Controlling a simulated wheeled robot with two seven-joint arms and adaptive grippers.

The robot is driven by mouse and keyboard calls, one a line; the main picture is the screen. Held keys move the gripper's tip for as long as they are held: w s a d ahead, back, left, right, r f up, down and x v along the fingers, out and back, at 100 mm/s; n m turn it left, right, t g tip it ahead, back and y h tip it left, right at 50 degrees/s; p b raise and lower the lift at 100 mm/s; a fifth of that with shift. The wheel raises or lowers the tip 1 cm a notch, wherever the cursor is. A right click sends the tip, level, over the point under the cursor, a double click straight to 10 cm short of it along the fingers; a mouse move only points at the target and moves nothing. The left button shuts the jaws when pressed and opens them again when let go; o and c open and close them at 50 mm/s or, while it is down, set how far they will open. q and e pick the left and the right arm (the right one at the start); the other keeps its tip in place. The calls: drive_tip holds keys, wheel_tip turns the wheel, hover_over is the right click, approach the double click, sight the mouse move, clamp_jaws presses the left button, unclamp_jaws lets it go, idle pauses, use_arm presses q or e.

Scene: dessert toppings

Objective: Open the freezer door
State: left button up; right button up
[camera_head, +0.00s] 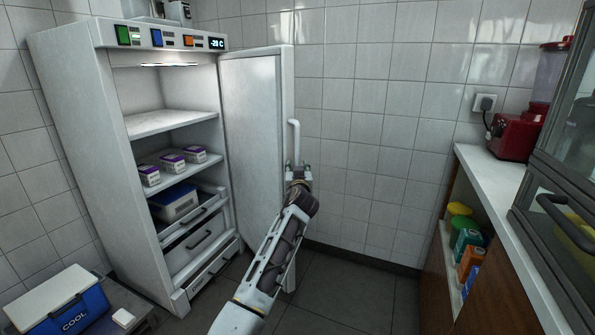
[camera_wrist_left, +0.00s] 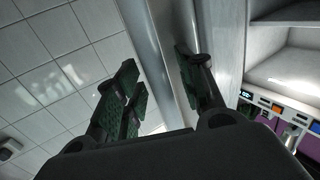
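The freezer (camera_head: 85,135) is a tall white cabinet at the left of the head view. Its door (camera_head: 250,140) stands wide open, swung out to the right, and the shelves show. A white vertical handle (camera_head: 294,135) is on the door's outer edge. My left gripper (camera_head: 298,172) is at the handle's lower end. In the left wrist view the left gripper's fingers (camera_wrist_left: 160,85) are spread apart, with a pale bar, seemingly the handle (camera_wrist_left: 147,45), running between them. Firm contact does not show. My right gripper is out of view.
Inside the freezer are small purple-and-white tubs (camera_head: 172,163) and a blue container (camera_head: 176,202). A blue cooler (camera_head: 70,312) with a white lid stands at the lower left. A counter (camera_head: 490,180) with a red machine (camera_head: 518,135) is at right. Floor between is clear.

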sight(297, 142)
use_arm(q)
drive_tip(key=shift+r, duration=5)
